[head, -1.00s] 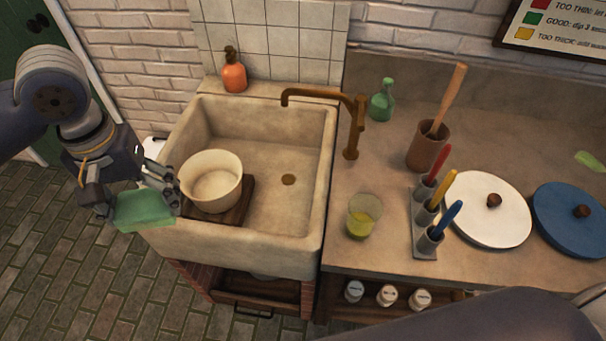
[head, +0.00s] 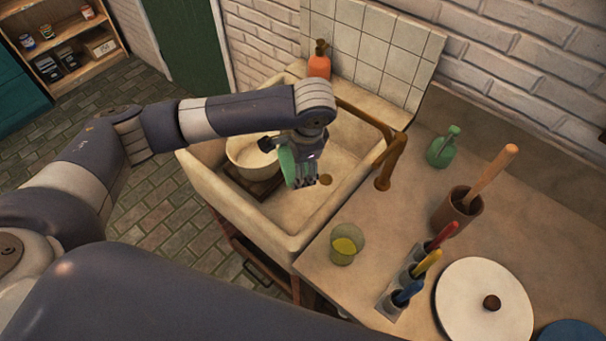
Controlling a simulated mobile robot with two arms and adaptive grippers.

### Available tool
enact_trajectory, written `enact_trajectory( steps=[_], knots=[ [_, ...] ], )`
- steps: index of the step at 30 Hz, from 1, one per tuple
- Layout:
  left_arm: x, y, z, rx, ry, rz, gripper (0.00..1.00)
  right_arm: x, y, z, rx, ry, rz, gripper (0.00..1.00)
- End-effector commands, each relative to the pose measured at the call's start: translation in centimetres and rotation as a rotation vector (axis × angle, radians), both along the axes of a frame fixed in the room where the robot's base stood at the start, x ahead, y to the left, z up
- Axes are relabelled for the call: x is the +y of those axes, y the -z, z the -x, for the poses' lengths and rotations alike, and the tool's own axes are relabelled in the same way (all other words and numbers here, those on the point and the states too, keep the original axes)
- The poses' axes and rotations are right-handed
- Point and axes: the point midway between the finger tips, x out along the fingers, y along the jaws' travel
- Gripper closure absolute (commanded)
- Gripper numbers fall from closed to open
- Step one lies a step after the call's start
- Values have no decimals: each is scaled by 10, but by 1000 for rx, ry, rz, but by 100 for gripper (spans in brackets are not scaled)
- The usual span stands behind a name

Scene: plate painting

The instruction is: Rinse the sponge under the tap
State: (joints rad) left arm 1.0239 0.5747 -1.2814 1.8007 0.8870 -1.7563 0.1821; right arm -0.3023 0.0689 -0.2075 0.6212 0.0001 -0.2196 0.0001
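The green sponge (head: 286,166) is gripped on edge in my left gripper (head: 296,172), over the stone sink (head: 222,201). My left arm comes in from the left and the gripper points down into the basin. The brown tap (head: 392,152) stands at the sink's right edge. Its spout reaches left to just behind my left wrist, which hides the spout's end, so I cannot tell whether the sponge is directly under it. No water shows. The drain (head: 325,180) is visible right of the gripper. My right gripper is out of view.
A cream bowl (head: 243,153) sits on a wooden board in the sink, close to the sponge. An orange soap bottle (head: 319,62) stands behind. On the counter are a glass (head: 346,243), a green bottle (head: 442,147), a brush holder (head: 409,272) and a white plate (head: 470,310).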

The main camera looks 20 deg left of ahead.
Motion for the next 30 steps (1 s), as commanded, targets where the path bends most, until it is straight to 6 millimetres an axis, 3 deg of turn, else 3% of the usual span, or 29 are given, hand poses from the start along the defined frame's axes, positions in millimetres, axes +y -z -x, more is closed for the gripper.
enact_trajectory(
  steps=[3, 15, 23, 30],
  knots=[
    [-2, 15, -3, -29, 205, -36, 41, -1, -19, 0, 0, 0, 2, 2],
    [-10, 67, 2, -186, 855, -91, 41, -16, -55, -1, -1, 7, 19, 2],
    [-15, 78, 3, -233, 995, -92, 41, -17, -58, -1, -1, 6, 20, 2],
    [-17, 85, -13, -236, 998, -93, 41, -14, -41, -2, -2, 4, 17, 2]
  ],
)
